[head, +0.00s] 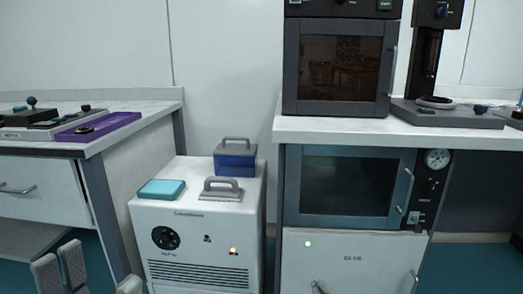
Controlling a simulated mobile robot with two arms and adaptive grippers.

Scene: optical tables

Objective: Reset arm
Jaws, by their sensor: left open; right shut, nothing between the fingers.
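My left gripper (95,274) shows at the bottom left edge of the head view. Its pale grey finger pads stand apart, with nothing seen between them. The rest of this gripper and its arm are cut off by the frame. It is in front of the left table, and whether it touches anything cannot be told. I cannot make out my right gripper in this view.
A white floor unit (200,236) bears a teal box (162,189), a blue handled block (235,160) and a grey handled plate (221,190). The left table holds a purple tray (98,127). The right bench (310,130) bears a dark oven (340,70) and a stand (445,115).

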